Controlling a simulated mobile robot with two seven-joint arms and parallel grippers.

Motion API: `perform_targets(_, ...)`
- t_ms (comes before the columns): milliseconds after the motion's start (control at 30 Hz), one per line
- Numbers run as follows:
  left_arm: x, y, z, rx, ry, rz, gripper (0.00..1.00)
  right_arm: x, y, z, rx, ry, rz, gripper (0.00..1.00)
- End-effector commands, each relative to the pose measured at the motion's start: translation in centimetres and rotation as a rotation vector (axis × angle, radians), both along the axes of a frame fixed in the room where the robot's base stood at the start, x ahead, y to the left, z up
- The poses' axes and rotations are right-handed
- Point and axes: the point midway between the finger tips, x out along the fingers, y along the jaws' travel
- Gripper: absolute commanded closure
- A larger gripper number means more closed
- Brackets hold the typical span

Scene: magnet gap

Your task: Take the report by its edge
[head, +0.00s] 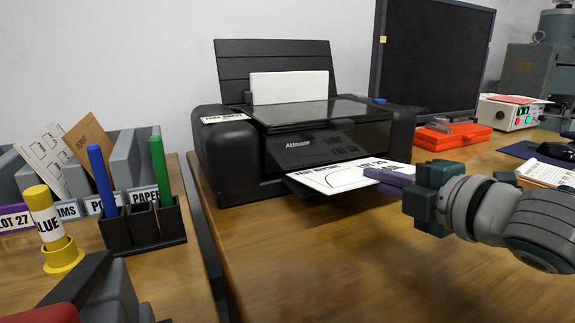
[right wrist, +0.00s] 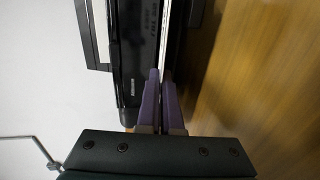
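The report (head: 340,177) is a white printed sheet with a curve on it. It lies on the black output tray of the printer (head: 235,165), its right part reaching toward my gripper. My right gripper (head: 378,175) is at the sheet's right edge, its purple fingers one above the other there. In the right wrist view the fingers (right wrist: 160,74) are nearly together, with the sheet's thin pale edge (right wrist: 166,40) running in between the tips. The gripper looks shut on the report. The fingers hide that part of the edge.
A pen holder (head: 145,228) with a blue and a green marker stands on the left desk, beside a yellow glue stick (head: 48,222). A monitor (head: 430,60) and a red case (head: 455,135) are behind the gripper. The wooden desk (head: 330,260) in front of the printer is clear.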

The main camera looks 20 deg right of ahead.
Motion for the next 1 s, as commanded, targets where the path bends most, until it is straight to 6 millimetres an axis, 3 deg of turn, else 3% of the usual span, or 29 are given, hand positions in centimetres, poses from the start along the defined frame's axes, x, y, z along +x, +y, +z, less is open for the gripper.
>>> perform_targets(33, 0.0, 0.0, 1.5, 0.001, 0.0, -0.001, 0.5, -0.9, 0.0, 1.0, 0.002, 0.003, 0.001, 1.0)
perform_targets(100, 0.0, 0.0, 2.3, 0.002, 0.0, -0.002, 0.5, -2.0, -0.1, 1.4, 0.002, 0.003, 0.001, 1.0)
perform_targets(700, 0.0, -0.1, 8.4, -0.003, -0.001, 0.001, 0.5, -11.1, -0.9, 4.5, 0.002, 0.0, -0.001, 1.0)
perform_targets(1000, 0.0, -0.2, 8.6, -0.009, -0.001, 0.005, 0.5, -12.2, -1.0, 4.6, -0.001, -0.004, 0.0, 1.0)
